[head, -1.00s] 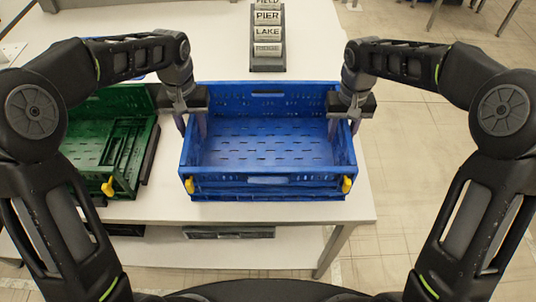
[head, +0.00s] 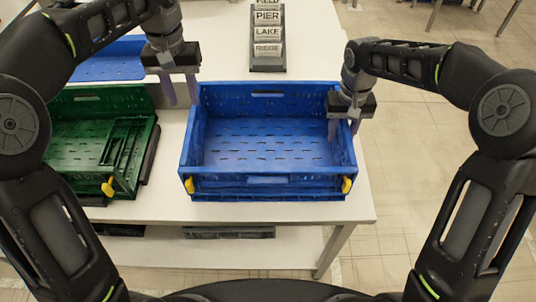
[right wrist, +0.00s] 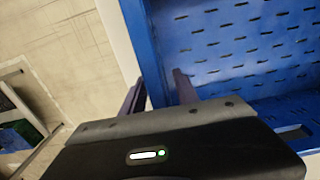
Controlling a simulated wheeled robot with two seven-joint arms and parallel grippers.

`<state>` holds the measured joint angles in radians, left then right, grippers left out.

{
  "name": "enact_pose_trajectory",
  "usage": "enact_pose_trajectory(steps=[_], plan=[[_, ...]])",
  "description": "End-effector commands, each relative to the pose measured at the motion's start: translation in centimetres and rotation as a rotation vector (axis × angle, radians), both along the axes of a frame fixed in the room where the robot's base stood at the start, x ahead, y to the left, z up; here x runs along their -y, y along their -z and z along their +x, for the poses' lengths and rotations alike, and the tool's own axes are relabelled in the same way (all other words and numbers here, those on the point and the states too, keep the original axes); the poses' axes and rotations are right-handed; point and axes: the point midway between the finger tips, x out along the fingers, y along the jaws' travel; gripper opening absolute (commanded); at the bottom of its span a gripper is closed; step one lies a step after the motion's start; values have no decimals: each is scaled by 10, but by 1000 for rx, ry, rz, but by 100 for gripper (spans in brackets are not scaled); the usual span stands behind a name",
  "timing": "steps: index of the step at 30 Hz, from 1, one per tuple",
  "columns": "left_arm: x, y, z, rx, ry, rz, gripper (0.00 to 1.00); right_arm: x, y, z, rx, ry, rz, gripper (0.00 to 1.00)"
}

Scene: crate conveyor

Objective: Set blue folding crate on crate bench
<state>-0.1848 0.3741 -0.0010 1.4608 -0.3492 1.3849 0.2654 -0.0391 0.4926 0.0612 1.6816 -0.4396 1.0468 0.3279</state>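The blue folding crate (head: 265,181) stands unfolded, upright and empty on the white bench (head: 300,212), near its right end. My left gripper (head: 181,98) is open and empty, above and just left of the crate's back left corner, clear of its wall. My right gripper (head: 344,132) is at the crate's right wall with one finger inside and one outside. The right wrist view shows the two fingers (right wrist: 160,93) apart with the blue wall (right wrist: 148,45) between them. Whether either finger touches the wall I cannot tell.
A green crate (head: 85,98) with folded parts stands left of the blue crate. A flat blue piece (head: 110,68) lies behind it. A rack of labelled cards (head: 267,40) stands at the back. Dark items (head: 230,232) lie on the lower shelf.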

Motion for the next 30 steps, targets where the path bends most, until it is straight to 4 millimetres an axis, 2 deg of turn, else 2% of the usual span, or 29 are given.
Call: enact_pose_trajectory(steps=[5,11,24,30], plan=[[0,0,0,0,0,0,36,0,-1,0,1,0,0,36],[0,1,0,0,0,0,36,0,-18,1,3,1,0,36],[0,1,0,0,0,0,36,0,-102,1,3,0,1,36],[0,1,0,0,0,0,36,0,-119,0,1,0,0,36]])
